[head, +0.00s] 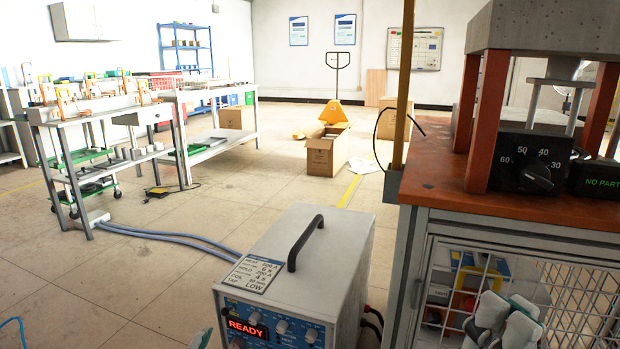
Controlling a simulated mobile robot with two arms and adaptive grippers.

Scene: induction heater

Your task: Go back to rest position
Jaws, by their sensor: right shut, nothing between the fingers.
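My right gripper (506,318) shows at the bottom right, in front of the wire mesh side of the workbench. Its pale grey fingers are shut with nothing between them. It is apart from the heater. A small pale, greenish tip (201,340) at the bottom edge, left of the heater, seems to be part of my left gripper; too little shows to tell its state. The induction heater (310,265) is a light grey box with a black handle on top, a settings label and a blue front panel. Its red display reads READY.
A workbench (520,222) with an orange-brown top stands close on the right, carrying a press-like frame and a black timer dial (538,167). Blue hoses (165,236) run from the heater to a left-hand table. A cardboard box (326,154) and yellow pallet jack (334,112) stand behind. Middle floor is clear.

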